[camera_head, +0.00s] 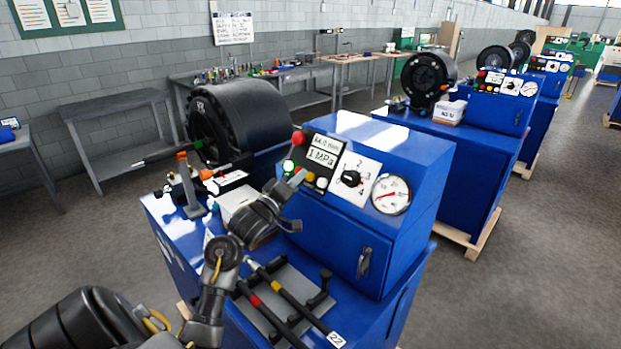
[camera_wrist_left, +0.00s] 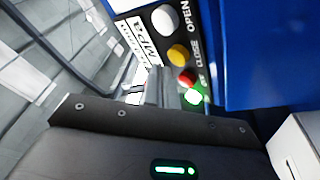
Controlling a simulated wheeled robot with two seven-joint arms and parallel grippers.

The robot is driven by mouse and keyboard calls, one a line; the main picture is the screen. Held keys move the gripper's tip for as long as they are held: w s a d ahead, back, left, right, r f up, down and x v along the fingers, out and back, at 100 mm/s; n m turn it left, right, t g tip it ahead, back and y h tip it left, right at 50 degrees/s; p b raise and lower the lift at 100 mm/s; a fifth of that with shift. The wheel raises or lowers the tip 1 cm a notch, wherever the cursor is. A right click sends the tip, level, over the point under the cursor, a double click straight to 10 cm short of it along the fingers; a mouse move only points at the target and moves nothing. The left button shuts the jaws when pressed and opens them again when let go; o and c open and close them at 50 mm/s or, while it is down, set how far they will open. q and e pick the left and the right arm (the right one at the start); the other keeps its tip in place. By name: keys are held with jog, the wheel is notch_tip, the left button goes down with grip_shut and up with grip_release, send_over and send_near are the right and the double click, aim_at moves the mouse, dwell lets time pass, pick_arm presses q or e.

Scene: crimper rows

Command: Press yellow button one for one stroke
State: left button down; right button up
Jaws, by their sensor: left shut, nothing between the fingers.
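The yellow button (camera_head: 311,176) sits on the sloped control panel of the nearest blue machine, between a white button and a red one. In the left wrist view the yellow button (camera_wrist_left: 178,55) is beside the word CLOSE. My left gripper (camera_head: 295,179) is shut and empty, its tips just left of the yellow button in the head view. In the left wrist view the fingertips (camera_wrist_left: 155,84) are close to the panel, near the red and yellow buttons. I cannot tell whether they touch it. My right gripper is not in view.
A white button (camera_wrist_left: 165,18), a red button (camera_wrist_left: 187,77) and a lit green one (camera_wrist_left: 194,96) flank the yellow button. A red knob (camera_head: 299,138), a dial (camera_head: 350,178) and a gauge (camera_head: 391,194) are on the same machine. Similar machines (camera_head: 500,97) stand behind to the right.

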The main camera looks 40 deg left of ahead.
pick_arm(q)
jog(key=shift+w, duration=0.1)
dwell(0.4)
jog(key=shift+w+f, duration=0.25)
jog(key=shift+w, duration=0.05)
jog(key=shift+w+d+f, duration=0.1)
jog(key=shift+w+f, duration=0.15)
jog(key=shift+w, duration=0.1)
dwell(0.8)
jog(key=shift+r, duration=0.1)
jog(key=shift+s+r+p, duration=0.4)
jog(key=shift+s+p, duration=0.35)
jog(key=shift+p, duration=0.4)
